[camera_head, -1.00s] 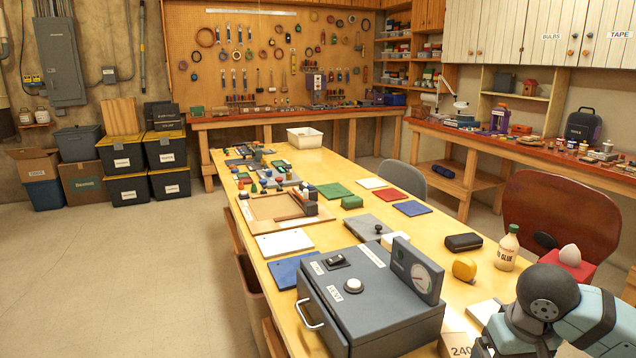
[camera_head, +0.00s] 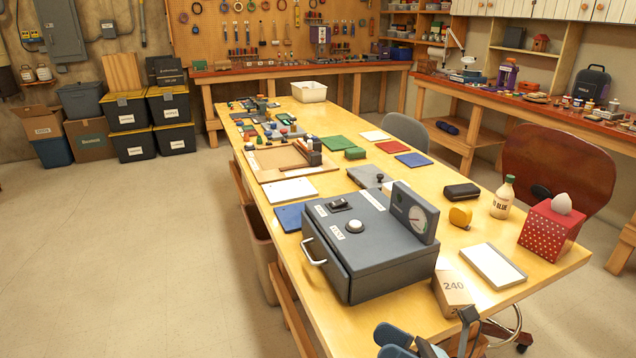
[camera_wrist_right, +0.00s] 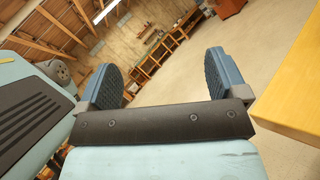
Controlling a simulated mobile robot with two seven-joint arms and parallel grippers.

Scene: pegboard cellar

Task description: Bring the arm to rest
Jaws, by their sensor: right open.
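My right gripper (camera_head: 428,345) shows at the bottom edge of the head view, low beside the near end of the table. In the right wrist view my right gripper (camera_wrist_right: 165,78) is open and empty, its two blue ribbed pads wide apart. Beyond the pads are the floor and distant benches. A yellow table edge (camera_wrist_right: 295,95) shows at the right of that view, apart from the fingers. My left gripper is in neither view.
The long table (camera_head: 345,335) bears a grey box with a gauge (camera_head: 375,250), a block marked 240 (camera_head: 452,292), a white pad (camera_head: 493,265), a red dotted tissue box (camera_head: 550,228) and a glue bottle (camera_head: 503,198). The floor (camera_head: 150,260) at left is clear.

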